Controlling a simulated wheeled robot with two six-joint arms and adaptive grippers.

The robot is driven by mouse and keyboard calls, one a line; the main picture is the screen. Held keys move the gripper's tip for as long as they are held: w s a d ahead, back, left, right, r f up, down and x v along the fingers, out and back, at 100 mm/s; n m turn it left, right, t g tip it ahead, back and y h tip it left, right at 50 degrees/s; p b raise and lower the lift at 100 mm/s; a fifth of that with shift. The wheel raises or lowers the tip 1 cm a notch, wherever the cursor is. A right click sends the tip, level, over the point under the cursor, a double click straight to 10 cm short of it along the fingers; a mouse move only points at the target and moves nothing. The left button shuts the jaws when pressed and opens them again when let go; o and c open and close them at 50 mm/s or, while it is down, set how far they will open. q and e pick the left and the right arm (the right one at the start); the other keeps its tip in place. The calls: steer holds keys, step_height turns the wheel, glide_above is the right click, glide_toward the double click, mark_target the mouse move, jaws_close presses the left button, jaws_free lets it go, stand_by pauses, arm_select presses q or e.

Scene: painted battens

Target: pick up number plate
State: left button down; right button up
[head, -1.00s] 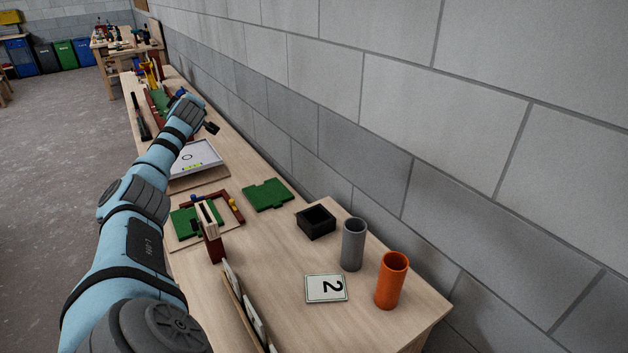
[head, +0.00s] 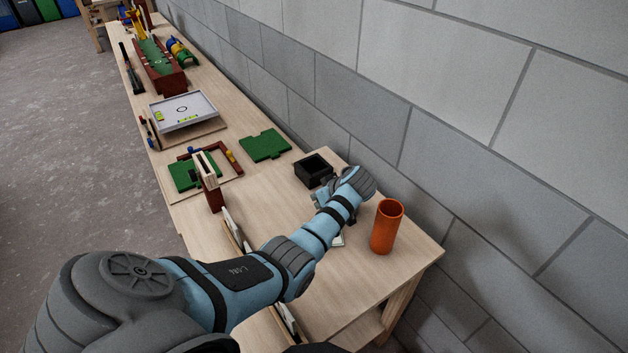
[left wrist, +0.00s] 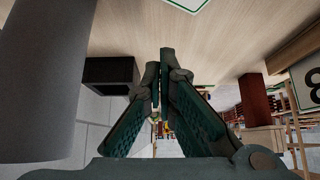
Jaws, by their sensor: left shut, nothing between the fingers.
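The number plate is a white card with a green border. In the head view only a pale edge of the number plate (head: 338,241) shows beside my left arm, which hides the rest. In the left wrist view a corner of the number plate (left wrist: 188,3) shows at the top edge, flat on the table and apart from the fingers. My left gripper (head: 320,198) is over the table near the black box; its fingertips show in the left wrist view (left wrist: 160,62), shut and empty. My right gripper is not in view.
An orange tube (head: 387,227) stands right of my wrist. An open black box (head: 314,171) is near the wall. A rack of upright plates (head: 232,232) lies left of my arm.

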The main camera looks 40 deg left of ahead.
arm_select(q)
steer(key=b+x, duration=0.4)
steer(key=x, duration=0.4)
steer(key=shift+f, duration=0.25)
steer(key=d+p, duration=0.1)
steer(key=s+d+p, duration=0.1)
steer(key=d, duration=0.1)
steer(key=shift+r+p, duration=0.25)
steer(key=shift+p, duration=0.05)
steer(key=shift+d, duration=0.35)
steer(key=shift+a+f, duration=0.15)
